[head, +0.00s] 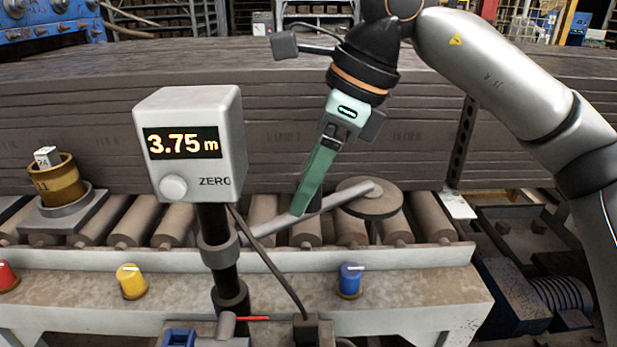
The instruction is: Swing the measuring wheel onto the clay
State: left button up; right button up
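The measuring wheel (388,205) is a flat brown-grey disc on a metal swing arm (265,229), over the rollers at the clay's near side. The clay (290,140) is a long grey-brown column across the view. The wheel's far rim overlaps the clay's lower edge in the picture; I cannot tell whether they touch. My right gripper (299,212) points down with its green fingertips at the swing arm, left of the wheel. The fingers overlap edge-on, so their grip on the arm is unclear. A white counter box (190,107) reads 3.75 m. My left gripper is out of view.
The counter stands on a black post (215,235) in front of the rollers (175,226). A brass-coloured pot (58,182) stands at left. Yellow (131,282), blue (350,280) and red (7,276) knobs line the front ledge. A dark motor (515,295) sits at lower right.

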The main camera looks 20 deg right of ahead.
grip_shut()
dwell(0.3)
dwell(0.9)
